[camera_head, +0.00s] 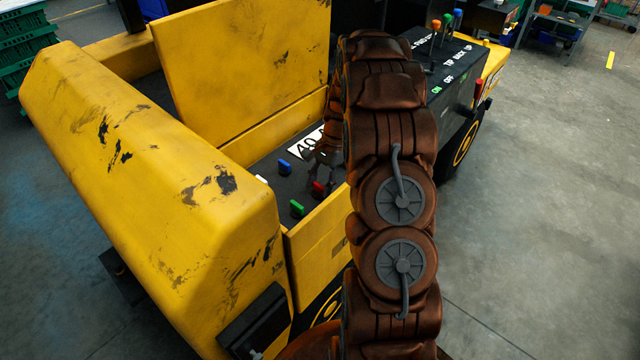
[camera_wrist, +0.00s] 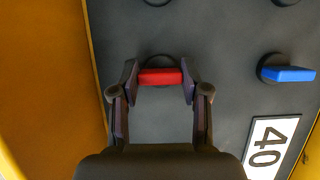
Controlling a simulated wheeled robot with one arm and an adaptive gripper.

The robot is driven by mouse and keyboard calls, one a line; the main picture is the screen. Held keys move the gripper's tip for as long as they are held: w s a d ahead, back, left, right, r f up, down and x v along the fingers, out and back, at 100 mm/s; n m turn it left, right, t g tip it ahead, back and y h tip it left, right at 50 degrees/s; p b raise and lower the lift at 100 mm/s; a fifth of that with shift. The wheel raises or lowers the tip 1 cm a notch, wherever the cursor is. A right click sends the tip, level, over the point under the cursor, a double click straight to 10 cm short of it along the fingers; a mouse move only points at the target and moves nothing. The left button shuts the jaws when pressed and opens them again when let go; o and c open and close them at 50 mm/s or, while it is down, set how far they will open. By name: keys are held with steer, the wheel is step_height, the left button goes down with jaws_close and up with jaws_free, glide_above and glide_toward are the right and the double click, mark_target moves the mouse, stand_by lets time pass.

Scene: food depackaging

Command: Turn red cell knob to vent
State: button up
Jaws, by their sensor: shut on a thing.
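The red cell knob (camera_wrist: 160,77) is in the upper middle of the wrist view, on a dark panel. Its bar lies sideways in that picture, with a dark round base partly showing behind it. My gripper (camera_wrist: 160,82) is shut on the red knob, one finger at each end of the bar. In the head view the red knob (camera_head: 318,188) shows just below my gripper (camera_head: 326,165), which is partly hidden by my brown-covered arm. No vent marking is readable beside the knob.
A blue knob (camera_wrist: 288,74) and a white "40" label (camera_wrist: 268,145) are to the right in the wrist view. A green knob (camera_head: 297,208) is nearby in the head view. Yellow machine walls (camera_head: 240,75) border the panel. A lever console (camera_head: 450,60) stands beyond my arm.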

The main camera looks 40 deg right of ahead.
steer(key=shift+c, duration=1.2)
steer(key=shift+b, duration=0.3)
steer(key=n+b, duration=0.1)
steer(key=n+g+b, duration=0.1)
steer(key=shift+w+f+n+b, duration=0.1)
steer(key=shift+f+n+b, duration=0.15)
steer(key=shift+n+b, duration=0.15)
steer(key=n+b, duration=0.2)
steer(key=n+g+h+b, duration=0.1)
steer(key=n+b, duration=0.1)
steer(key=n, duration=0.1)
steer(key=shift+r+g+h, duration=0.1)
steer(key=shift+g+h, duration=0.2)
steer(key=n+b, duration=0.1)
steer(key=n, duration=0.1)
steer(key=n+h, duration=0.1)
steer(key=n, duration=0.2)
steer(key=shift+a+g+h+b, duration=0.1)
steer(key=shift+g+h+b, duration=0.2)
steer(key=shift+b, duration=0.1)
steer(key=n+h, duration=0.1)
steer(key=n, duration=0.1)
steer(key=n+h, duration=0.1)
steer(key=n, duration=0.2)
steer(key=shift+r, duration=0.2)
